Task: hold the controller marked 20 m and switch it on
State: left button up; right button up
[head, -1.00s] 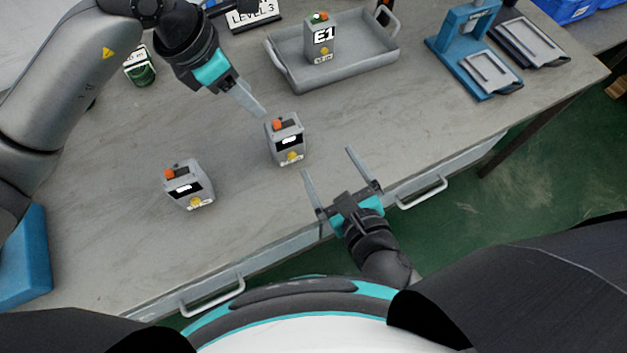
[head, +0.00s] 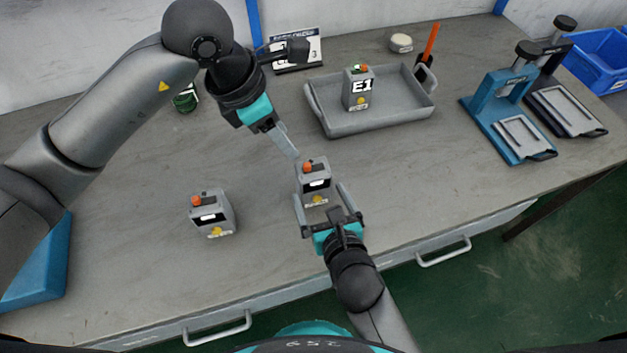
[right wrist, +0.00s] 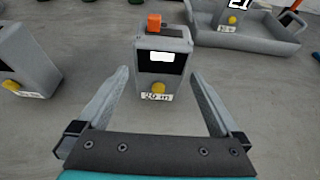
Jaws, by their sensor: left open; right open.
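The controller marked 20 m (head: 315,183) stands upright on the bench, a grey box with an orange switch on top, a lit white display and a yellow knob. In the right wrist view its label reads 20 m on the controller (right wrist: 160,65). My right gripper (head: 320,203) is open, its fingers reaching toward the controller's two sides; in the right wrist view the gripper (right wrist: 160,90) has the controller ahead between its fingertips. My left gripper (head: 290,145) is open just behind and above the controller, apart from it as far as I can tell.
A similar controller (head: 212,215) stands to the left. A third one, showing E1 (head: 358,90), is in a grey tray (head: 390,115) behind. Blue and dark presses (head: 500,105) stand at the right. A green can (head: 185,99) is at the back left. The bench between is clear.

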aim_at(317, 191)
jog(key=shift+x, duration=2.85)
jog(key=c, duration=1.2)
pick_arm(q)
jog(key=shift+c, duration=0.6)
pick_arm(e)
jog(key=shift+c, duration=0.2)
pick_arm(q)
jog(key=shift+a+f, duration=0.15)
jog(key=shift+c, duration=0.7)
jog(key=a+h, duration=0.1)
jog(key=s+a+f+h, duration=0.1)
jog(key=s+a+f, duration=0.1)
jog(key=a, duration=0.1)
jog(key=shift+f+m+g+h, duration=0.25)
jog(key=shift+m+g+h, duration=0.15)
grip_shut()
jog(key=a+t+h, duration=0.1)
jog(key=a+h, duration=0.1)
jog(key=a, duration=0.4)
jog(key=shift+a+r+m, duration=0.2)
jog(key=shift+r+m, duration=0.05)
jog(key=shift+m, duration=0.05)
jog(key=shift+s, duration=0.1)
